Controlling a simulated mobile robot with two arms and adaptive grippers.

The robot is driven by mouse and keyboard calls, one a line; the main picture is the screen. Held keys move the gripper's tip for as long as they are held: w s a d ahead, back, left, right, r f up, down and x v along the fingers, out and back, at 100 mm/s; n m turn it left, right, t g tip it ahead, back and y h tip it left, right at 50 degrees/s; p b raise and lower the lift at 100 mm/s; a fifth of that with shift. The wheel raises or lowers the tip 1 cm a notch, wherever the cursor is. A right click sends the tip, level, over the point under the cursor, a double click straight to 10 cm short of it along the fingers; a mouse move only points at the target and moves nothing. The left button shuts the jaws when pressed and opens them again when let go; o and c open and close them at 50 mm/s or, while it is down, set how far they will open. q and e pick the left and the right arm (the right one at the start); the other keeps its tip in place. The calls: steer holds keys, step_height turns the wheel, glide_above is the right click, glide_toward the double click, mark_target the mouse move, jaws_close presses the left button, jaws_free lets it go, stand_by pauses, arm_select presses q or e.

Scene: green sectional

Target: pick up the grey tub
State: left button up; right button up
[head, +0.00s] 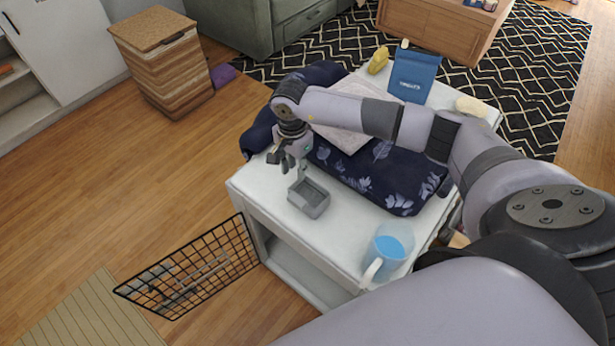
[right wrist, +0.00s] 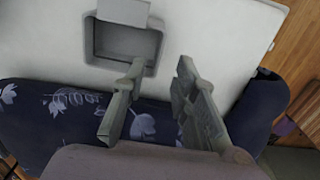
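The grey tub (head: 309,198) is a small open rectangular container on the white table, near its front edge. It looks empty. In the right wrist view the tub (right wrist: 156,52) lies above the fingers, with a light grey flap or block at its far side. My right gripper (head: 293,164) is just behind and left of the tub in the head view, above the table. Its two fingers (right wrist: 160,95) are apart with nothing between them. One fingertip is close to the tub's near rim; I cannot tell whether it touches. My left gripper is not in view.
A dark blue floral cushion (head: 395,192) lies behind the tub on the white table (head: 333,240). A blue mug (head: 388,248) stands at the front right. A blue pouch (head: 413,76) stands at the back.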

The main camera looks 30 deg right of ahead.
mark_target(295, 182)
steer(key=f+b, duration=0.1)
steer(key=f, duration=0.2)
steer(key=f+b, duration=0.2)
steer(key=f, duration=0.2)
steer(key=shift+s+a, duration=0.1)
steer(key=shift+a, duration=0.1)
steer(key=shift+r, duration=0.1)
steer(key=shift+c, duration=0.2)
jaws_close()
